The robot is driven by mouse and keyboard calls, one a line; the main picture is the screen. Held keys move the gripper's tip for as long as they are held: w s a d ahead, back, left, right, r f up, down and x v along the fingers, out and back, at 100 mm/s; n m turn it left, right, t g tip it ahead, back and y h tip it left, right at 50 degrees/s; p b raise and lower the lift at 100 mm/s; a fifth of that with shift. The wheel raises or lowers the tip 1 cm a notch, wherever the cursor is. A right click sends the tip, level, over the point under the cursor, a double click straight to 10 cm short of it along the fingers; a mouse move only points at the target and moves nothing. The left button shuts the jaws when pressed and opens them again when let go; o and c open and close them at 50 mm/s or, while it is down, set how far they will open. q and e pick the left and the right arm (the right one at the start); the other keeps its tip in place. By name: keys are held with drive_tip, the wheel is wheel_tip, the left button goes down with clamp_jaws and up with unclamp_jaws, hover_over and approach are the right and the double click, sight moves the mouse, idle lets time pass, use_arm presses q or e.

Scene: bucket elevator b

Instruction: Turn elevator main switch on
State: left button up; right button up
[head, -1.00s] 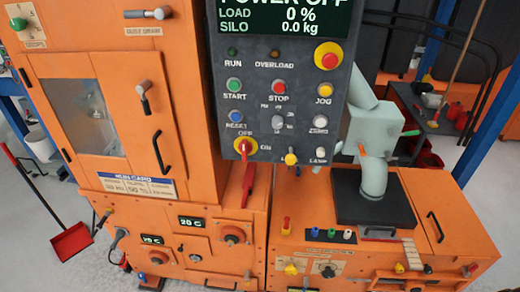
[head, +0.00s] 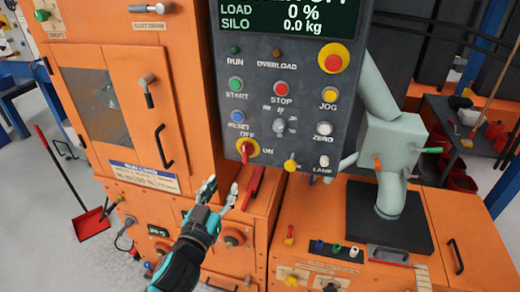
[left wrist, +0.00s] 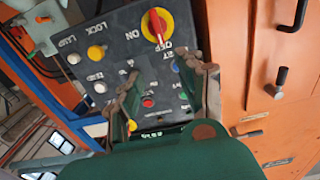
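The main switch (head: 247,149) is a red handle on a yellow disc at the lower left of the dark control panel (head: 290,100). OFF is printed above it and ON to its right. The handle stands roughly upright, on the OFF side. In the left wrist view the switch (left wrist: 157,24) shows at the top, beyond the fingers. My left gripper (head: 221,190) is below and left of the switch, apart from it, with fingers spread and nothing between them. The open fingers also show in the left wrist view (left wrist: 165,90). My right gripper is not in view.
A red bar-like part (head: 254,187) sits just below the panel, close to my left gripper. A yellow knob (head: 291,165) is right of the switch. The orange cabinet's black handle (head: 163,148) sticks out at left. A red emergency button (head: 333,62) is higher up.

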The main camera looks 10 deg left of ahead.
use_arm(q)
drive_tip(key=p, duration=0.1)
approach(244, 148)
drive_tip(key=w+p, duration=0.2)
drive_tip(key=w, duration=0.7)
drive_tip(key=shift+d, duration=0.1)
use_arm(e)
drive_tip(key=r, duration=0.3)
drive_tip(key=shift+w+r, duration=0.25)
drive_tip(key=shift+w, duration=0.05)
use_arm(q)
clamp_jaws()
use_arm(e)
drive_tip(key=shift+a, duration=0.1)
